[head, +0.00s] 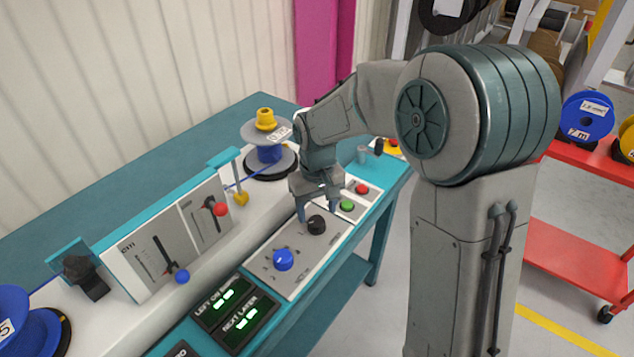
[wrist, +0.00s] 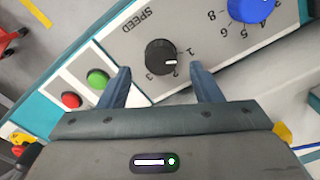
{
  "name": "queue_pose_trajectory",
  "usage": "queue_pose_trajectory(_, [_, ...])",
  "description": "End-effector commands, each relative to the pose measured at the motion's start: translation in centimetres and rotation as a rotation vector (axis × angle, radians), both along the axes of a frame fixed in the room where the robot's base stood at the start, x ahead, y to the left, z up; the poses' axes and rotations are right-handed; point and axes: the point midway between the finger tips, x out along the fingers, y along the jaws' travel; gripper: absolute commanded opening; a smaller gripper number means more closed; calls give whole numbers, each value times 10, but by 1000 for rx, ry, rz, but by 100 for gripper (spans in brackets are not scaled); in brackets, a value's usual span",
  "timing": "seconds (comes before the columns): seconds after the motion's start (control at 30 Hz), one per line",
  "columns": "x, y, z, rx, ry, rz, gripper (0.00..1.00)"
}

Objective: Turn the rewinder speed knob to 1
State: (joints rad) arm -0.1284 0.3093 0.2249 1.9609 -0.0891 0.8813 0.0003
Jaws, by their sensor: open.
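The black speed knob (head: 317,225) sits on the light control panel, below my gripper in the head view. In the wrist view the knob (wrist: 160,57) has a white mark pointing to the side of the printed 1 and 2, seemingly between them. The numbers 1, 2, 3 and the word SPEED (wrist: 138,19) are printed around it. My gripper (head: 317,213) points down at the panel. Its fingers (wrist: 160,75) are open, one on each side of the knob in the wrist view, with visible gaps; I see no contact.
A blue knob (head: 283,260) with its own scale is nearby on the panel. Green (head: 347,206) and red (head: 362,189) buttons lie on the other side. Displays (head: 240,324) sit in front.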

Motion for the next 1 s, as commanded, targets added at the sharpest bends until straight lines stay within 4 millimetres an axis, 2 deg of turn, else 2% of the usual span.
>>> queue_pose_trajectory(0.03, [1, 0, 15, 2, -7, -1, 58])
queue_pose_trajectory(0.2, [1, 0, 54, 1, -5, -1, 58])
queue_pose_trajectory(0.43, [0, 0, 93, 1, -2, 0, 58])
queue_pose_trajectory(0.63, [0, 0, 104, 1, 1, 0, 58])
queue_pose_trajectory(1.0, [0, 0, 104, 0, 1, 0, 58])
